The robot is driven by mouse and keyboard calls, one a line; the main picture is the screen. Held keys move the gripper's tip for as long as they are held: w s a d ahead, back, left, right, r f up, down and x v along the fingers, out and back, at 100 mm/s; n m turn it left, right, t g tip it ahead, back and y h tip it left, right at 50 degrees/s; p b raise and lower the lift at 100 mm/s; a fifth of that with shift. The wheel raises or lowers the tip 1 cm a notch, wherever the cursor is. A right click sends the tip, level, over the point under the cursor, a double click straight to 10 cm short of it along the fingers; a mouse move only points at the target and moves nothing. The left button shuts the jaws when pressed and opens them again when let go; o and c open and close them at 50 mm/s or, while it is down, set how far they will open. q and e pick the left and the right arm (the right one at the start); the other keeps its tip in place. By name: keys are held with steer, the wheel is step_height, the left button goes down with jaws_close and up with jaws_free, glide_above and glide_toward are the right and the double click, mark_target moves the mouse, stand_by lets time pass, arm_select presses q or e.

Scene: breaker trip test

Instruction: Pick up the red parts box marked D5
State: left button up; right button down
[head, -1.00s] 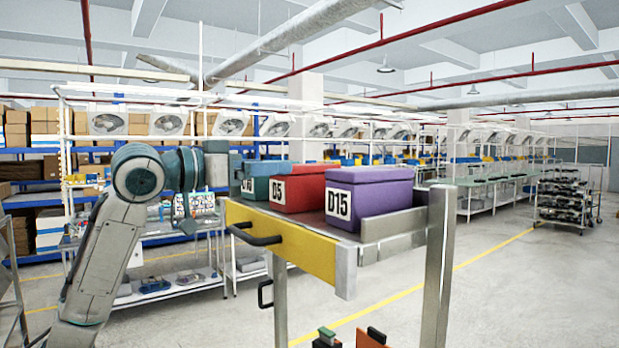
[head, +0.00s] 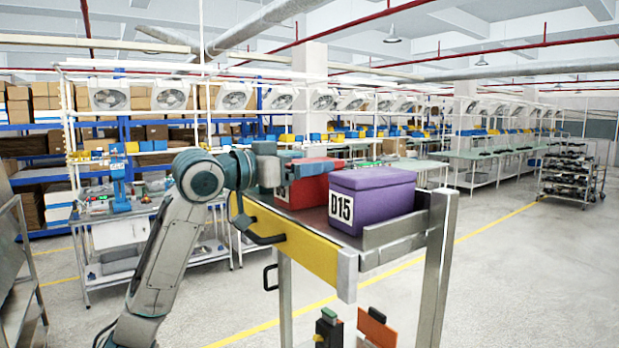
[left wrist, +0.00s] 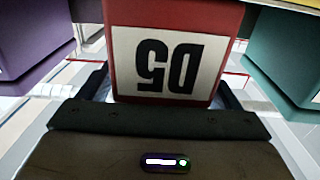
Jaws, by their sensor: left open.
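The red parts box (head: 300,192) stands on the cart's upper shelf, left of the purple box marked D15 (head: 385,200). My left gripper and wrist cover part of its front and label in the head view. In the left wrist view the red box (left wrist: 228,50) is close ahead, its white D5 label (left wrist: 165,62) upside down. My left gripper (left wrist: 165,97) is open, with a dark finger on either side of the box's lower picture part. Whether the fingers touch it, I cannot tell. My right gripper is not in view.
A teal box (left wrist: 290,60) is beside the red box, partly hidden in the head view. The cart has a yellow front edge (head: 290,240), a black handle (head: 245,222) and metal posts. Small green and orange items (head: 375,325) show low down. Shelving lies behind.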

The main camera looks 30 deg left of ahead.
arm_select(q)
steer(key=shift+c, duration=0.3)
steer(key=shift+s+a, duration=0.1)
steer(key=c, duration=1.1)
steer(key=shift+c, duration=0.5)
steer(key=shift+r, duration=0.15)
